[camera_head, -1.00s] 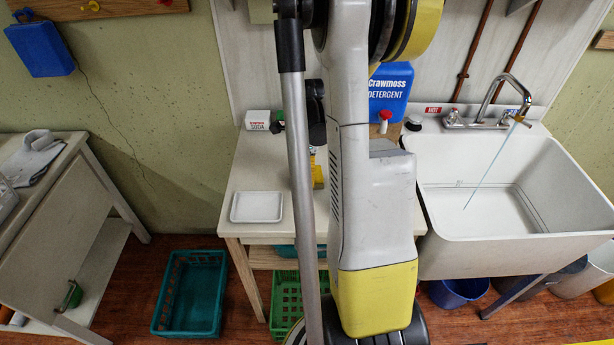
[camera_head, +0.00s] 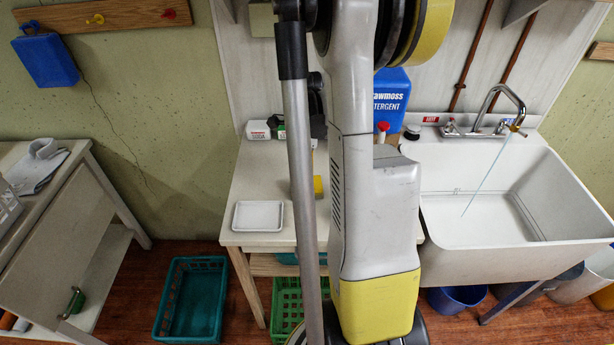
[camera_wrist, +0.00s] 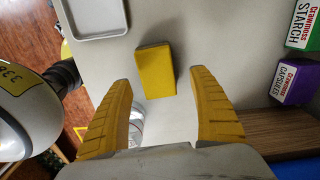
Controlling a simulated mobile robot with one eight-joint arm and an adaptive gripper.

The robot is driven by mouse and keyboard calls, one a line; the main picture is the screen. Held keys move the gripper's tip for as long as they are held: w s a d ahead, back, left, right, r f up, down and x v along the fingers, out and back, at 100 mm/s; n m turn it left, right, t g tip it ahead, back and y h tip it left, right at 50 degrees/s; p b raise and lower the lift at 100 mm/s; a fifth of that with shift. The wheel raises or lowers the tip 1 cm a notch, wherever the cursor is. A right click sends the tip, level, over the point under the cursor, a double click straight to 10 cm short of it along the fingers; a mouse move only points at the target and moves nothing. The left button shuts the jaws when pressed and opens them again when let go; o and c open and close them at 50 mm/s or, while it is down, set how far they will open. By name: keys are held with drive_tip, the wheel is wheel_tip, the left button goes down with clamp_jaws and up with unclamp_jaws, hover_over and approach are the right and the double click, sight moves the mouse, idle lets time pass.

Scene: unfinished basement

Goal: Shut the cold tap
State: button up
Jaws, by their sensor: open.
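The chrome tap (camera_head: 500,98) stands at the back of the white sink (camera_head: 575,190), on the right in the head view. A thin stream of water (camera_head: 487,175) runs from its spout into the basin. The cold handle (camera_head: 503,127) is on the right of the tap base, near the spout end. The hot handle (camera_head: 450,127) is on the left, by a red HOT label. My gripper (camera_wrist: 160,82) is open and empty over the worktable in the wrist view. A yellow sponge (camera_wrist: 155,72) lies beyond and between its fingers. The tap is outside the wrist view.
The worktable (camera_head: 250,185) holds a white tray (camera_head: 258,216) and a blue detergent jug (camera_head: 391,97) near the sink. Starch (camera_wrist: 306,22) and capsules (camera_wrist: 291,80) boxes show in the wrist view. My own arm column blocks the middle of the head view. A teal crate (camera_head: 192,300) stands on the floor.

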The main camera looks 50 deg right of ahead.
wheel_tip(320, 180, up, 6)
drive_tip(key=shift+w+f+p, duration=0.1)
drive_tip(key=shift+p, duration=0.45)
